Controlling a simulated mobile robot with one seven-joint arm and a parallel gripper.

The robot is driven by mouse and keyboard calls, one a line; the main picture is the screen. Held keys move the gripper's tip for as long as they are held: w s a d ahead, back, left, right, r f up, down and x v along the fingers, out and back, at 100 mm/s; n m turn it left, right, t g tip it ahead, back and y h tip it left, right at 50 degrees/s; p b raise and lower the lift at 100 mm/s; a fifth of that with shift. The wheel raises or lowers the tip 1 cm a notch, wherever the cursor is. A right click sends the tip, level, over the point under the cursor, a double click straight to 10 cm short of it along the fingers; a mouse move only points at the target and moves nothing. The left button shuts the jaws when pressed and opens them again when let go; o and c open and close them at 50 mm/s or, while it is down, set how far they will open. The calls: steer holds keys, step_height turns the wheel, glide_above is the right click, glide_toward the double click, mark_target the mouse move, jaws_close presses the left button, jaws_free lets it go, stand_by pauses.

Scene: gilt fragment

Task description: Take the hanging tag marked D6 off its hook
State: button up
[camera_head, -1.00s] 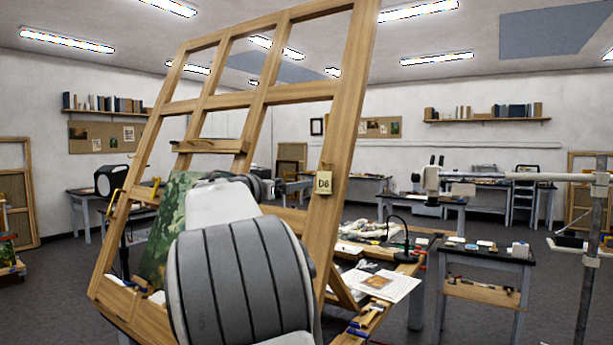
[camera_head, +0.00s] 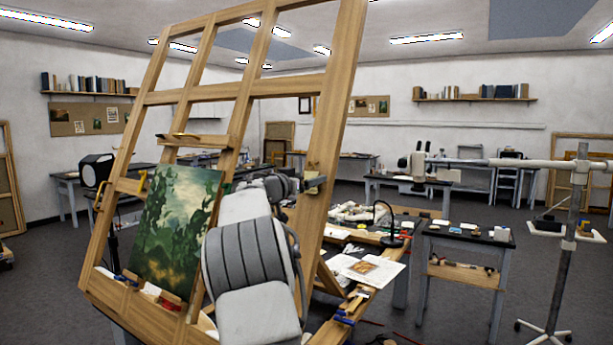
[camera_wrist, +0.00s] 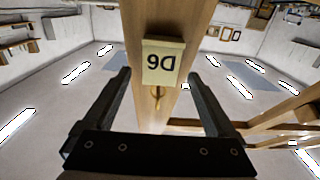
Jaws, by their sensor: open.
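The tag marked D6 is a small cream plate on the right upright of the wooden easel frame (camera_head: 335,120). In the wrist view the tag (camera_wrist: 163,62) appears upside down, with a brass hook (camera_wrist: 157,97) at its edge against the wood. My gripper (camera_wrist: 158,74) is open, one finger on each side of the tag in that picture, with clear gaps and nothing held. Whether the fingers reach the tag's depth is hard to tell.
A green landscape painting (camera_head: 175,222) rests on the easel left of my arm. A worktable with papers (camera_head: 365,270) and a black lamp (camera_head: 392,225) stands behind the easel at right. A metal stand (camera_head: 568,255) is at far right. Dark floor is open between the tables.

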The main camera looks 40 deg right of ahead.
mark_target(309, 166)
steer(key=c, duration=1.4)
steer(key=shift+r, duration=0.1)
steer(key=shift+r, duration=0.1)
steer(key=shift+r+p, duration=0.6)
steer(key=shift+r, duration=0.75)
steer(key=shift+f+b+v, duration=0.1)
steer(key=shift+b+v, duration=1.15)
steer(key=shift+b, duration=0.1)
steer(key=shift+f+b+v, duration=0.15)
steer(key=shift+b+v, duration=1.1)
steer(key=shift+b, duration=0.05)
